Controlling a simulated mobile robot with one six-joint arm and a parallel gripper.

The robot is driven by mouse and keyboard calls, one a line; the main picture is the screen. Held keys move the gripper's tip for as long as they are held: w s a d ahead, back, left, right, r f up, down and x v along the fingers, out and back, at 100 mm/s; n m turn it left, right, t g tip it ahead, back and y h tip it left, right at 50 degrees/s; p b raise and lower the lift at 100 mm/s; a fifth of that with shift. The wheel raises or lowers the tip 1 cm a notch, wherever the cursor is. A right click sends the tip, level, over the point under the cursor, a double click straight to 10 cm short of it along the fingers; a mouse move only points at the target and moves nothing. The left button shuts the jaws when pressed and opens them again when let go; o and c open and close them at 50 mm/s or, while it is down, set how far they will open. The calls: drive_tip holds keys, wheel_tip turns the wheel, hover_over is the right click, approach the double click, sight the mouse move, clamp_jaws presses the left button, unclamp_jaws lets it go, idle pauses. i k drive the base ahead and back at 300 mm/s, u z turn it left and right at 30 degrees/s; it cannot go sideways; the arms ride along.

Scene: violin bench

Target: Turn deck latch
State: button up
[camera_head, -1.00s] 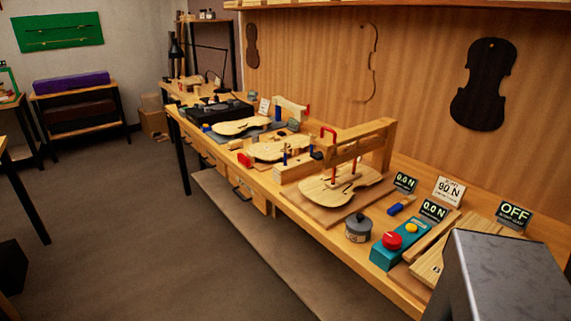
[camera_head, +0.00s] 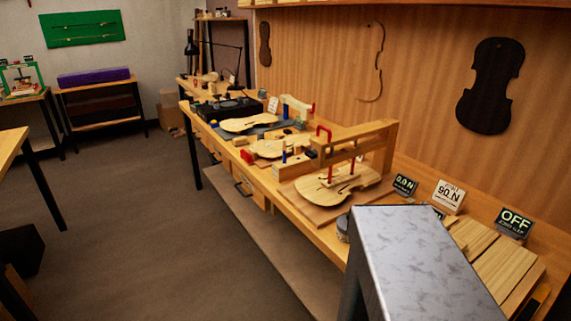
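I cannot make out a deck latch in this view. A dark box-like unit (camera_head: 213,111) sits on the far half of the bench, but it is too small to show a latch. Red uprights (camera_head: 331,172) and a wooden arch frame (camera_head: 385,150) stand over a pale violin plate (camera_head: 312,190) on the nearer bench. My gripper is not in view. A grey part of my own body covers the lower right and hides some of the near bench.
The long bench (camera_head: 323,233) runs along the wooden wall. Pale boards (camera_head: 503,266) lie at the right. A purple case (camera_head: 93,77) rests on a far table.

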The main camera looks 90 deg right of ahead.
sight(313, 155)
drive_tip(key=z, duration=0.65)
drive_tip(key=k, duration=0.1)
drive_tip(key=u, duration=0.9)
drive_tip(key=i, duration=0.8)
drive_tip(key=u, duration=1.05)
drive_tip(key=k, duration=0.1)
drive_tip(key=z, duration=2.55)
